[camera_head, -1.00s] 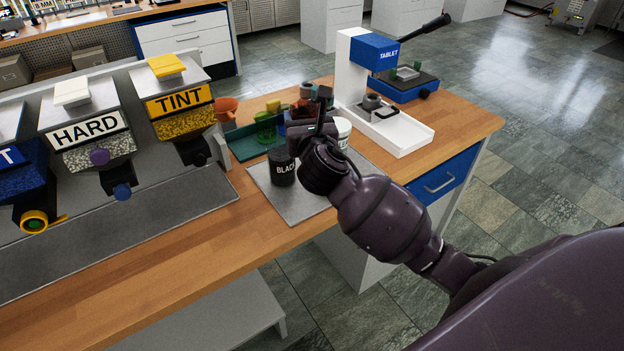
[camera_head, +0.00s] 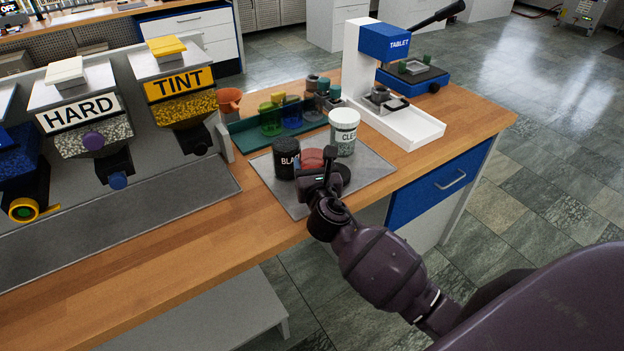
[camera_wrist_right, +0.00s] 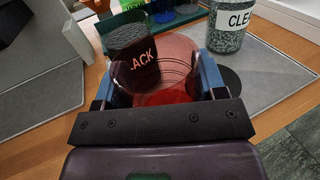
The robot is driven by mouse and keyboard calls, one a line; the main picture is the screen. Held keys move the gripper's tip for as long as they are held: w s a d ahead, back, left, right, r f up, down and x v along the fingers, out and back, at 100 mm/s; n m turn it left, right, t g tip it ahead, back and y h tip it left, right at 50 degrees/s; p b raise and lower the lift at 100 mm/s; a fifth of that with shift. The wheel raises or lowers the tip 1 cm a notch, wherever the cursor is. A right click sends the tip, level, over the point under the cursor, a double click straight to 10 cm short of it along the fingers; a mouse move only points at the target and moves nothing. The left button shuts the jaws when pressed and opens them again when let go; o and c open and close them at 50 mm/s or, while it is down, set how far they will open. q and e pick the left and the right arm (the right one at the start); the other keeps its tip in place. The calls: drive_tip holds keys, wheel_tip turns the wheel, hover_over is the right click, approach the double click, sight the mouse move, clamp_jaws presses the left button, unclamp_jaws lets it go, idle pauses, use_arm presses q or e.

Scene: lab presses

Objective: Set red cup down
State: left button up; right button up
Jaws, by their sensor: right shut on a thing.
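A red see-through cup (camera_wrist_right: 165,90) is between the blue fingers of my right gripper (camera_wrist_right: 158,82) in the right wrist view. In the head view the red cup (camera_head: 311,160) shows just beyond my right gripper (camera_head: 318,172), which hides most of it. The gripper is shut on the cup, over the grey mat (camera_head: 294,205). I cannot tell whether the cup's base touches the mat. A black jar (camera_head: 286,160) labelled BLACK stands just left of and behind the cup. A white-lidded CLEAR jar (camera_head: 344,133) stands behind it to the right. My left gripper is not in view.
A dark round disc (camera_wrist_right: 228,80) lies on the mat right of the cup. A green rack (camera_head: 245,141) holds coloured cups behind. The white TABLET press (camera_head: 410,128) stands at the right; TINT (camera_head: 180,98) and HARD (camera_head: 80,128) dispensers stand left. The mat's front is bare.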

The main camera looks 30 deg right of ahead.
wheel_tip(320, 180, down, 4)
drive_tip(key=shift+f+b, duration=0.1)
drive_tip(key=shift+b, duration=0.65)
drive_tip(key=o, duration=0.9)
